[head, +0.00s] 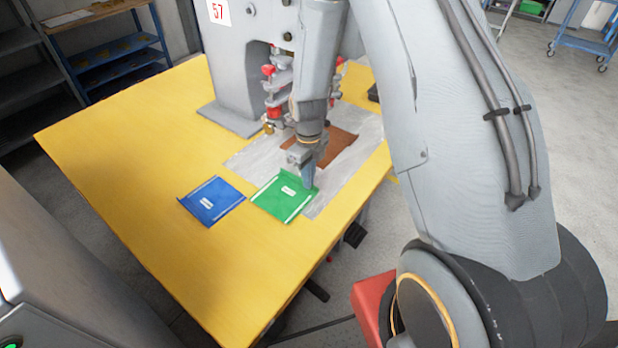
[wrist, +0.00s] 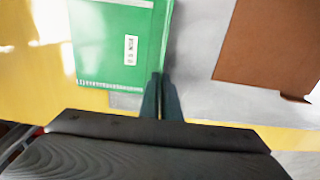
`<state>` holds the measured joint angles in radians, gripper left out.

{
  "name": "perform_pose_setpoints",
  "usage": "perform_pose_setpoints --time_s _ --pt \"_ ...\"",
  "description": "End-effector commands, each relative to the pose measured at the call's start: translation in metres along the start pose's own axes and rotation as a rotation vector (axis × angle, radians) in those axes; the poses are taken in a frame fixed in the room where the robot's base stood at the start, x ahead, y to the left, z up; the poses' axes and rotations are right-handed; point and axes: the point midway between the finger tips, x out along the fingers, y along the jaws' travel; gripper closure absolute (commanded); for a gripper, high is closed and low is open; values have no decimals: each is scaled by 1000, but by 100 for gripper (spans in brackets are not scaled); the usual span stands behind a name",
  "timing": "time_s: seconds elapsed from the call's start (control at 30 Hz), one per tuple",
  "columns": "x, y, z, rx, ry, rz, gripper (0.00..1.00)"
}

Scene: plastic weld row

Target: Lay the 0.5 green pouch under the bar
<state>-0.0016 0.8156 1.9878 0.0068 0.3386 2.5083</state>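The green pouch (head: 284,197) lies at the front edge of the grey sheet, partly over the yellow table. It has a small white label, too small to read surely; it also shows in the wrist view (wrist: 105,45). My gripper (head: 308,183) is at the pouch's right corner. In the wrist view its fingers (wrist: 158,80) are close together with the pouch's corner between them. The welding machine (head: 235,60), marked 57, stands behind. Its bar is mostly hidden by my arm. A brown pad (head: 342,146) lies on the sheet below the machine's head.
A blue pouch (head: 212,201) lies left of the green one on the yellow table (head: 150,190). The grey sheet (head: 250,157) surrounds the brown pad. Red-knobbed fittings (head: 268,71) are on the machine.

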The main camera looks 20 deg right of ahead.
Motion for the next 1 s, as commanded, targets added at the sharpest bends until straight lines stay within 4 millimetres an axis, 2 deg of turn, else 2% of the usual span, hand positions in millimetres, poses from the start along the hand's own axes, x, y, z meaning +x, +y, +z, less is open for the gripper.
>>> perform_pose_setpoints --time_s 0.17,0.2,0.27,0.3,0.63,0.77,1.0 --pt "4 0 0 0 1 0 100" --pt "3 0 0 0 0 0 90" --pt "3 0 0 0 0 0 80" --pt "3 0 0 0 0 0 78" --pt "-1 0 0 0 0 0 78" --pt "-11 0 1 0 -1 -1 78" --pt "-51 -1 1 0 -3 -3 78"
